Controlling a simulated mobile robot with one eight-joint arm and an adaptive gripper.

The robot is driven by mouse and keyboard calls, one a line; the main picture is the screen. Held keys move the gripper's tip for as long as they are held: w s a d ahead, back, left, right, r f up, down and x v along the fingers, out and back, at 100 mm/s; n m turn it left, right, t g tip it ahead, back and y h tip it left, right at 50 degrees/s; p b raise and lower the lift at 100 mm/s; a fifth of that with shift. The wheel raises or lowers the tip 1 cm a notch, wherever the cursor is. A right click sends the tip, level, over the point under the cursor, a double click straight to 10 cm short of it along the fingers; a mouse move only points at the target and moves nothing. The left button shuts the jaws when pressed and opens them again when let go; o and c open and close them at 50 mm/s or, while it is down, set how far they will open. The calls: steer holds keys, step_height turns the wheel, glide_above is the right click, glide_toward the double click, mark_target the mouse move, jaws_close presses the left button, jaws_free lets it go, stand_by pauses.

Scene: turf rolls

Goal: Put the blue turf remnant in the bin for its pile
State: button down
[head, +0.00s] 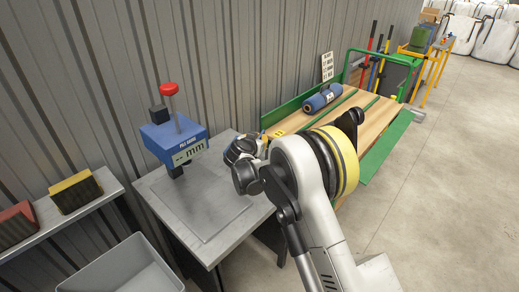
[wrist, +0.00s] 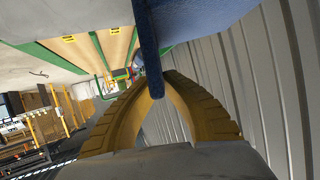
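My gripper (wrist: 166,84) has yellow ribbed fingers, and their tips meet on a thin dark-blue strip, the blue turf remnant (wrist: 148,42), seen edge-on in the wrist view. In the head view my wrist hides the fingers and the remnant, beside the gauge table. The blue pile gauge (head: 172,139), with a red knob on top, stands on the grey metal table (head: 213,218); its display shows dashes and "mm". A larger blue surface lies beside the remnant in the wrist view; I cannot tell what it is. No bin labelled by pile is clear.
A labelled blue roll (head: 322,98) lies on the wooden, green-edged bench (head: 366,110). A sign (head: 327,66) stands behind it, too small to read. A grey open container (head: 122,270) is at lower left, below a shelf with red and yellow blocks (head: 75,192). The floor at right is clear.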

steer(key=shift+f+b, duration=0.85)
steer(key=shift+f, duration=1.05)
steer(key=shift+f, duration=0.1)
steer(key=shift+f, duration=0.15)
steer(key=c, duration=1.6)
jaws_free()
